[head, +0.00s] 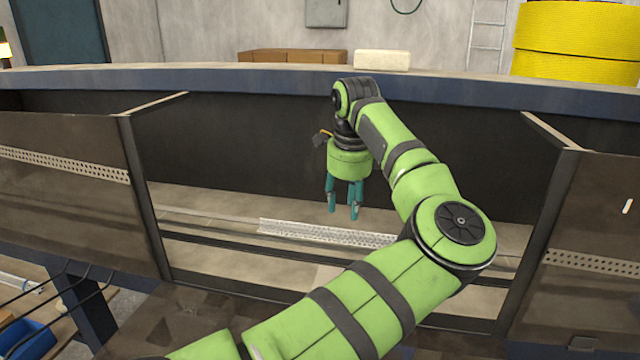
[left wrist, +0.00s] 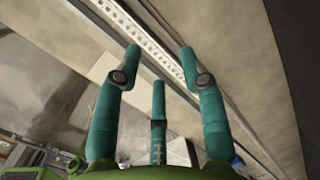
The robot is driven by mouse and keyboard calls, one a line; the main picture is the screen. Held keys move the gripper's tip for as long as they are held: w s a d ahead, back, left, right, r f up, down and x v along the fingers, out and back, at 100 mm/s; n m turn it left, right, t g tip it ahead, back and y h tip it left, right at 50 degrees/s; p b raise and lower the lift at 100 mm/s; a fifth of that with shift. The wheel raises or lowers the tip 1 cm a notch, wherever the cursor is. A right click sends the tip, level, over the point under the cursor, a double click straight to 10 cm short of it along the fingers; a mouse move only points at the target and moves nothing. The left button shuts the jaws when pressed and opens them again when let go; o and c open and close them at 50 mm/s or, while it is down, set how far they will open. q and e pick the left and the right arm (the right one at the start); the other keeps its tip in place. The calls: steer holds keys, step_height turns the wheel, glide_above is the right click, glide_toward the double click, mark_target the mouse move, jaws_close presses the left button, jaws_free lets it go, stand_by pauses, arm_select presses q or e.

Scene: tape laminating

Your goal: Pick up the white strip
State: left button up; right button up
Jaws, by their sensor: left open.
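The white strip (head: 325,233) is a long, perforated, pale strip lying on the floor of the recessed bay, running left to right. My left gripper (head: 344,210) points down just above and behind the strip in the head view, with its teal fingers apart and empty. In the left wrist view the strip (left wrist: 150,42) runs diagonally past the open fingertips (left wrist: 159,58). I see no contact between the fingers and the strip. My left forearm hides the strip's right end in the head view. My right gripper is not in view.
Dark panels stand at the left (head: 70,190) and right (head: 590,210) of the bay. A dark rail (head: 230,250) runs in front of the strip. A blue-edged ledge (head: 200,78) at the back carries a pale block (head: 382,60) and brown boxes (head: 290,56).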

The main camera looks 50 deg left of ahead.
mark_target(348, 236)
arm_select(q)
steer(key=shift+w+d, duration=0.1)
steer(key=shift+d, duration=0.25)
steer(key=shift+d+f+b, duration=0.8)
steer(key=shift+f+b, duration=0.05)
steer(key=shift+f, duration=0.15)
steer(key=f, duration=0.1)
steer(key=a+f+b, duration=0.1)
steer(key=f, duration=0.1)
steer(key=shift+w+a, duration=0.1)
steer(key=shift+w+a+f+b, duration=0.1)
steer(key=shift+a+f+b, duration=0.2)
steer(key=shift+f, duration=0.35)
steer(key=shift+d, duration=0.15)
steer(key=shift+r, duration=0.15)
jaws_close()
steer(key=shift+d, duration=0.1)
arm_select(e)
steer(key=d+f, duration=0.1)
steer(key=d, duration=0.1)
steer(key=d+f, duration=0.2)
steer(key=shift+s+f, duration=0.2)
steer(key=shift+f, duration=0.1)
